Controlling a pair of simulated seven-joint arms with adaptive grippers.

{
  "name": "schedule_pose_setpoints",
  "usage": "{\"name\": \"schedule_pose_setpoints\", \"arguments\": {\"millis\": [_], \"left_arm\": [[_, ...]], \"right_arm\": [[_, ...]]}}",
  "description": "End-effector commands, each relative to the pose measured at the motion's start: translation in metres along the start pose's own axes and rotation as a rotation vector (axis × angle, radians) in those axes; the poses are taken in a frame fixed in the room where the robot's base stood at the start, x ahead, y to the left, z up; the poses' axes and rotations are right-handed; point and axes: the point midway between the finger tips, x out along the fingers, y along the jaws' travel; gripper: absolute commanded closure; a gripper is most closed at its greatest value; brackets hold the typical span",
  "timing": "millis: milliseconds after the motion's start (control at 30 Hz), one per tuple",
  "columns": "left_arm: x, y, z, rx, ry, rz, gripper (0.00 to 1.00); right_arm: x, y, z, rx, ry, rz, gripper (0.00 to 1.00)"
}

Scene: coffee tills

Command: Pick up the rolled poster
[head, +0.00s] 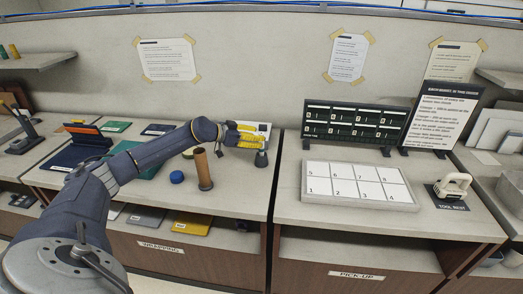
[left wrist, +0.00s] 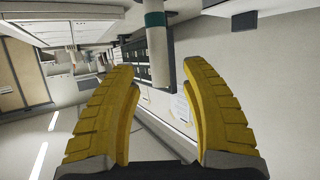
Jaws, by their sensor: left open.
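A brown tube (head: 204,169) stands upright on the left counter, left of my left gripper, and could be a rolled poster. My left gripper (head: 249,135) reaches over the counter's right part with yellow fingers. In the left wrist view, the fingers (left wrist: 168,95) are spread and nothing is gripped. A pale cylinder with a teal band (left wrist: 155,35) shows beyond the gap between them; it also looks like a roll. I cannot tell which is the poster. In the head view my fingers hide part of what lies behind them. My right gripper is out of view.
A blue round item (head: 177,177) lies left of the brown tube. A small dark object (head: 261,159) stands below my fingers. A tablet stand (head: 88,135) is at left. A numbered white tray (head: 358,185) and dark display board (head: 346,126) occupy the right counter, beyond a gap.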

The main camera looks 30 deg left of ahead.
Motion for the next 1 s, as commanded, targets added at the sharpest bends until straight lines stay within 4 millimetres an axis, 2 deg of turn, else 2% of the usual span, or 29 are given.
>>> {"name": "schedule_pose_setpoints", "arguments": {"millis": [200, 600, 1000], "left_arm": [[0.024, 0.0, 0.0, -0.001, 0.0, 0.001, 0.54], [0.029, 0.0, 0.0, 0.0, -0.001, -0.001, 0.54], [0.029, 0.0, 0.0, 0.0, -0.001, 0.0, 1.0]], "right_arm": [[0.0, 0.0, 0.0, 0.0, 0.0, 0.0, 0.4], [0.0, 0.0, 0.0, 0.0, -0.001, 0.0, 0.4], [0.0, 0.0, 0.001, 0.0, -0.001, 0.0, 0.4]]}}
